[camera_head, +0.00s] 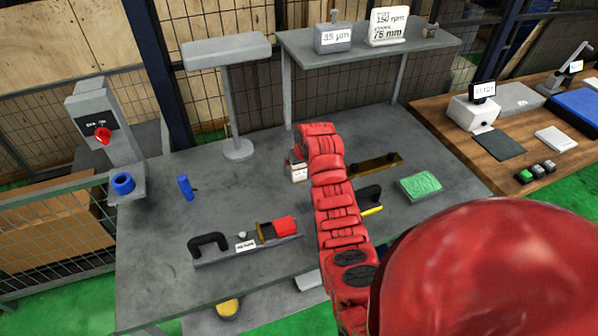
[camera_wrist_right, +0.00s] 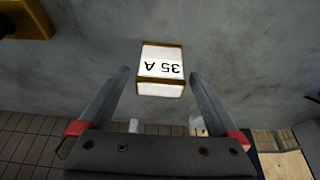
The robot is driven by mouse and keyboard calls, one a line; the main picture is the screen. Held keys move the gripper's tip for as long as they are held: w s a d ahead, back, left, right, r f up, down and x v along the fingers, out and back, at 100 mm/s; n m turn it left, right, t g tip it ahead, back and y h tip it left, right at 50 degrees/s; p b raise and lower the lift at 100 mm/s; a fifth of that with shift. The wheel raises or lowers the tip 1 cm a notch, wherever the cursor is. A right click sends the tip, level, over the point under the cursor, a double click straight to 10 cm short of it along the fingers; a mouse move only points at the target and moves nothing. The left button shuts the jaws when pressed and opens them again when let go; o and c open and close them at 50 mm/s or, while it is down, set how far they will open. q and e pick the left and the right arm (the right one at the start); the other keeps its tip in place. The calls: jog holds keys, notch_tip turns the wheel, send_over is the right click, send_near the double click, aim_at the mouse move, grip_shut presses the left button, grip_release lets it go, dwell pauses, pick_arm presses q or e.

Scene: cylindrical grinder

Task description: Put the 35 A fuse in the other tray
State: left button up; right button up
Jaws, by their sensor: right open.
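The 35 A fuse (camera_wrist_right: 161,70) is a small white block with brown bands and a "35 A" label, upside down in the right wrist view. It sits against a grey surface, ahead of and between the fingers of my right gripper (camera_wrist_right: 160,78), which is open and empty. In the head view, a small white labelled block (camera_head: 298,172) shows beside the end of my red right arm; the right gripper's fingers are mostly hidden there. I cannot clearly tell a tray in either view. My left gripper is not in view.
On the grey table (camera_head: 160,245) are a black-handled grey fixture (camera_head: 215,255) with a red block (camera_head: 284,226), a brown bar (camera_head: 378,165), a green pad (camera_head: 420,185) and a blue cylinder (camera_head: 185,187). A grey post (camera_head: 232,100) and raised shelf (camera_head: 350,45) stand behind.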

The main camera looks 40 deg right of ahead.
jog(key=c, duration=1.5)
grip_shut()
jog(key=shift+r, duration=0.1)
